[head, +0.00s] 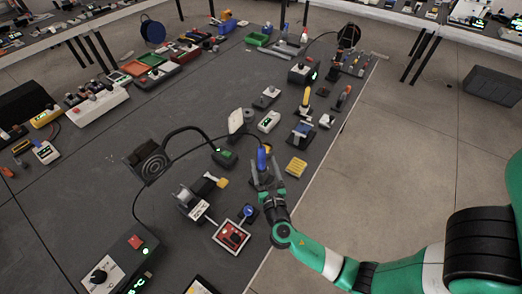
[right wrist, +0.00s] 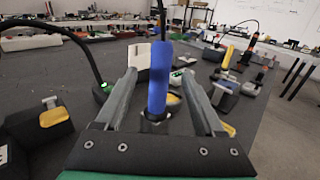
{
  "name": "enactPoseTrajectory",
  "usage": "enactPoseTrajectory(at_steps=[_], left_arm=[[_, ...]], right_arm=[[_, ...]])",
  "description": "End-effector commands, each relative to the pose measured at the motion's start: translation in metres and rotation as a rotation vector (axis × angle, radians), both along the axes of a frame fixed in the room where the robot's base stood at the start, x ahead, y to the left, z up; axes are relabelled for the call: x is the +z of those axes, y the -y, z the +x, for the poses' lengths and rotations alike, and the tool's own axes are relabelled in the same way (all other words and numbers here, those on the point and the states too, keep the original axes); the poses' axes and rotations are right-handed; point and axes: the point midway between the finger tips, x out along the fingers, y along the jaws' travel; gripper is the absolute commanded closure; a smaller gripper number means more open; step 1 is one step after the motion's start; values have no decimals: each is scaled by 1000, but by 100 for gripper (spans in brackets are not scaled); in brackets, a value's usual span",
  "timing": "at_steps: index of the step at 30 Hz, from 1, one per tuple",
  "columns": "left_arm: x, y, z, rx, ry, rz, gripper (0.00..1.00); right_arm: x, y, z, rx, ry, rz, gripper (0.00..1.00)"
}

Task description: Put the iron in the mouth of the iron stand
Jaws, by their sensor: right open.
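The iron (head: 262,158) has a blue handle, with a black cable at its top end. It stands roughly upright near the right edge of the dark bench. My right gripper (head: 264,175) is open, its two fingers beside the handle. In the right wrist view, the blue handle (right wrist: 160,72) lies between the spread fingers (right wrist: 160,90), with visible gaps on both sides. The iron's lower end is hidden. A black holder with a round coiled mouth (head: 150,164), which looks like the iron stand, is left of the iron. My left gripper is not in view.
A red panel box (head: 231,236) and a reel device (head: 190,200) are nearby on the left. A control station (head: 115,268) is at lower left. The cable arches over the bench between stand and iron.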

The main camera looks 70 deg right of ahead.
Motion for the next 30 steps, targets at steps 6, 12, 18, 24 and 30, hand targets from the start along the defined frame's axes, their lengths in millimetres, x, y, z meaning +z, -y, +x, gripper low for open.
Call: enactPoseTrajectory(at_steps=[6,12,18,24,30], left_arm=[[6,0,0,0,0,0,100],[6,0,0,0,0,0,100],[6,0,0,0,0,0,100],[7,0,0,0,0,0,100],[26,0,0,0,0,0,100]], right_arm=[[1,-30,-21,2,0,0,29],[0,-33,-24,-2,1,0,29],[0,-33,-24,-1,1,0,29],[1,-33,-24,-1,1,0,29],[20,-33,-24,-1,1,0,29]])
